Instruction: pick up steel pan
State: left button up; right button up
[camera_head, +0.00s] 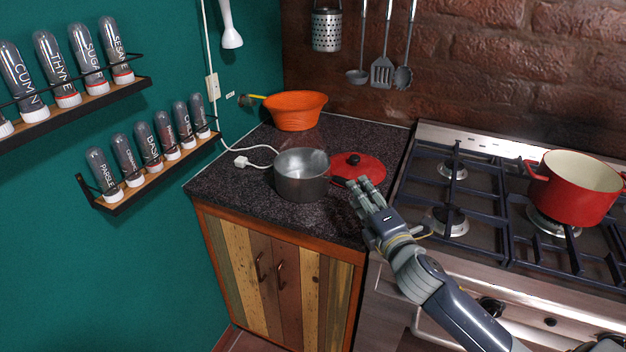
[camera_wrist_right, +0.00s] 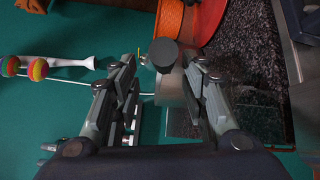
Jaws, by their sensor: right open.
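The steel pan (camera_head: 302,176) stands upright on the dark speckled counter, left of the red lid. A short dark handle seems to point from it toward my right gripper. My right gripper (camera_head: 363,190) is open, just right of the pan, over the counter's right side near the stove. In the wrist view its fingers (camera_wrist_right: 163,78) are spread. A dark rounded piece (camera_wrist_right: 163,52) shows between and beyond the fingertips; it may be the pan's handle, but I cannot tell. I see no clear contact. My left gripper is not in view.
The red lid (camera_head: 357,167) lies beside the pan. An orange colander (camera_head: 295,110) stands behind on the counter (camera_head: 240,190). A red pot (camera_head: 577,188) sits on the stove at right. Spice shelves (camera_head: 160,170) line the left wall. A white plug and cable (camera_head: 243,161) lie left of the pan.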

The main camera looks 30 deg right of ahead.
jog(key=w, duration=0.3)
jog(key=w+p, duration=0.1)
jog(key=shift+w+d+f, duration=0.25)
jog(key=shift+w+d, duration=0.05)
jog(key=shift+d, duration=0.05)
jog(key=shift+w+f, duration=0.1)
jog(key=shift+w, duration=0.15)
jog(key=c, duration=0.4)
grip_shut()
jog(key=shift+r, duration=0.25)
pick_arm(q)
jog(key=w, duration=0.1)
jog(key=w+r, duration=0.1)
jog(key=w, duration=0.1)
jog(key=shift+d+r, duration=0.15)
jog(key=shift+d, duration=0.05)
